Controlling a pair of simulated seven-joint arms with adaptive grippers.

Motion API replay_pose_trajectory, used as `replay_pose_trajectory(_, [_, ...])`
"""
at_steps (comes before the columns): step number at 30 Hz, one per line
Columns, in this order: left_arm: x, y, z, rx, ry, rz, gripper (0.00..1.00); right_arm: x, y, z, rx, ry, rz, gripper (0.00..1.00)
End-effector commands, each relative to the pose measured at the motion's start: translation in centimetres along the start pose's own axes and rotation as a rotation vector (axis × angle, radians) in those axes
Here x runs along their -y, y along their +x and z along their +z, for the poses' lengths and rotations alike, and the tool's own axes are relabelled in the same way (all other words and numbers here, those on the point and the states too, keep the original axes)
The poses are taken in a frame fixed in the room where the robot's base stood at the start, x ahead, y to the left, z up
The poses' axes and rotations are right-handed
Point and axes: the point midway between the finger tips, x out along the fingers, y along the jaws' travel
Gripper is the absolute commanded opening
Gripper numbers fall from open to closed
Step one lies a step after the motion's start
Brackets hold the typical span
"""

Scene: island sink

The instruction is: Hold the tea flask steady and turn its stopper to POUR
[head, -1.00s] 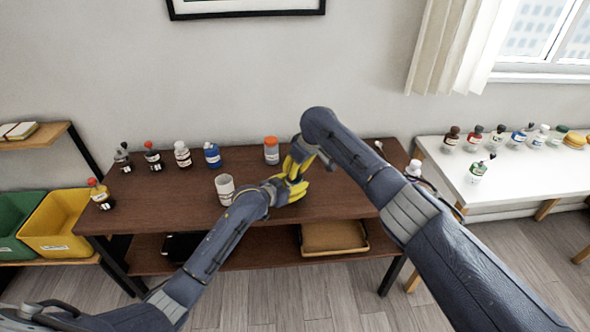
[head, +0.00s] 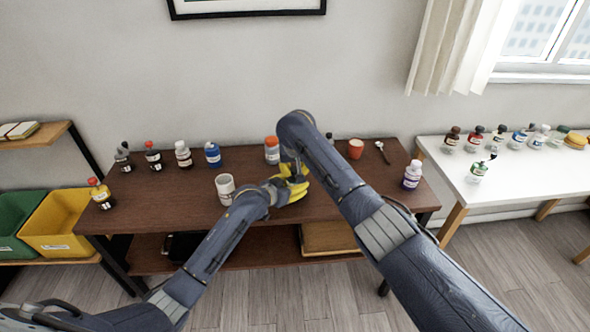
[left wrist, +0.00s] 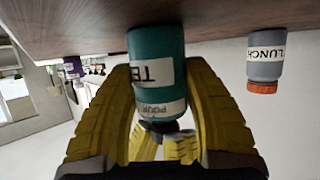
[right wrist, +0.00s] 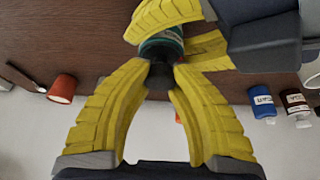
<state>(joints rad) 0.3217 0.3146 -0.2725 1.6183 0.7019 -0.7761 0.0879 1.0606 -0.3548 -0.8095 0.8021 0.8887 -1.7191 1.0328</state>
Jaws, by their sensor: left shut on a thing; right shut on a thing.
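The tea flask is a teal cylinder (left wrist: 156,62) in the left wrist view, which shows it upside down, with part of a "TE" label and a "POUR" mark near the stopper end. My left gripper (left wrist: 163,80) is shut around the flask's body, one yellow finger on each side. The dark stopper (right wrist: 160,76) is between the fingertips of my right gripper (right wrist: 161,70), which is shut on it. In the head view my left gripper (head: 290,190) shows over the table; the flask and most of my right gripper are hidden behind my right arm. Which mark the stopper points to cannot be told.
A grey lunch jar with orange lid (head: 272,150) stands close behind the grippers. A white mug (head: 225,188) is left of them. An orange cup (head: 356,149), a spoon (head: 382,152) and a purple-labelled bottle (head: 412,176) are to the right. Several bottles line the table's back left.

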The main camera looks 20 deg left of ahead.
Motion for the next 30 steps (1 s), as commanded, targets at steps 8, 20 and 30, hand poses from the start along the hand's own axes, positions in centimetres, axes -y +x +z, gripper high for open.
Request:
replay_pose_trajectory(8, [-0.29, 0.03, 0.10, 0.001, -0.001, 0.004, 0.16, -0.02, -0.01, -0.03, -0.001, 0.059, 0.025, 0.00])
replay_pose_trajectory(20, [-0.28, 0.02, 0.12, 0.001, -0.001, 0.004, 0.16, -0.06, -0.01, -0.03, -0.001, 0.068, 0.028, 0.00])
replay_pose_trajectory(30, [-0.17, 0.02, 0.13, 0.002, -0.001, 0.003, 0.16, -0.05, -0.01, -0.01, -0.001, 0.067, 0.028, 0.54])
